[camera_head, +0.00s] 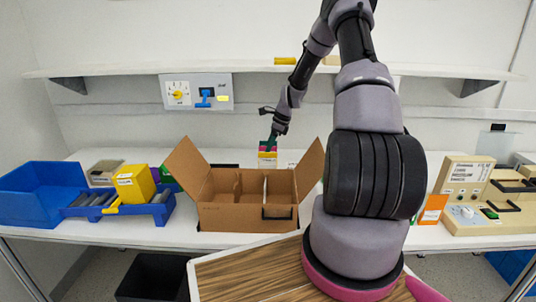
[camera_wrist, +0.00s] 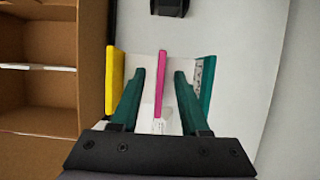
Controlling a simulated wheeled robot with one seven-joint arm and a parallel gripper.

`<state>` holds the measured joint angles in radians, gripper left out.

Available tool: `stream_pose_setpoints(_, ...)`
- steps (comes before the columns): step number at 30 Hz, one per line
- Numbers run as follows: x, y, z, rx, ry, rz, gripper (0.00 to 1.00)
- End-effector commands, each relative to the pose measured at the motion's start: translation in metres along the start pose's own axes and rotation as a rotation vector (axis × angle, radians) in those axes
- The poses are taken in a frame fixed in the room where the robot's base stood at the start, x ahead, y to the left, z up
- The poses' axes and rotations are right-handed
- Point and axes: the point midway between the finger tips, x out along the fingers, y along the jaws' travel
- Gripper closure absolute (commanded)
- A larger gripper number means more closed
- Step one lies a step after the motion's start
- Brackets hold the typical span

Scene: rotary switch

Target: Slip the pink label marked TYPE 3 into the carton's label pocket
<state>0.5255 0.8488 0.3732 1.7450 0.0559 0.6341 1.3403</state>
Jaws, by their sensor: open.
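My gripper (camera_wrist: 160,74) is open in the wrist view, one green finger on each side of the upright pink label (camera_wrist: 161,88). Gaps show between the fingers and the label. The label stands on edge in a pale rack (camera_wrist: 148,66), between a yellow label (camera_wrist: 111,80) and a dark green label (camera_wrist: 207,90). The print on the pink label cannot be read. In the head view my gripper (camera_head: 271,139) is above the rack, behind the open carton (camera_head: 228,217). A dark-edged label pocket (camera_head: 278,213) is on the carton's front, at right.
The carton's flaps (camera_head: 186,160) stand up at left and right. A blue bin (camera_head: 40,195) and a roller stand with a yellow box (camera_head: 134,184) are at left. A beige device (camera_head: 465,190) is at right. A shelf (camera_head: 240,69) runs along the back wall.

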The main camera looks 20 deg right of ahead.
Motion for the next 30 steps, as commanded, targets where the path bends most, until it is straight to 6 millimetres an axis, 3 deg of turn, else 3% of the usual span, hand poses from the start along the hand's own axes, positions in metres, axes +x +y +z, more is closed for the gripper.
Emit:
stream_pose_setpoints(3, -0.001, 0.0, 0.0, 0.0, 0.0, -0.001, 0.55)
stream_pose_setpoints(4, -0.001, 0.0, 0.0, 0.0, 0.0, 0.0, 0.63)
stream_pose_setpoints(7, -0.001, 0.0, 0.0, 0.0, 0.0, 0.0, 1.0)
stream_pose_setpoints(20, -0.007, -0.001, 0.003, -0.001, 0.001, -0.002, 1.0)
stream_pose_setpoints(30, -0.066, -0.001, 0.027, -0.002, 0.002, -0.004, 1.0)
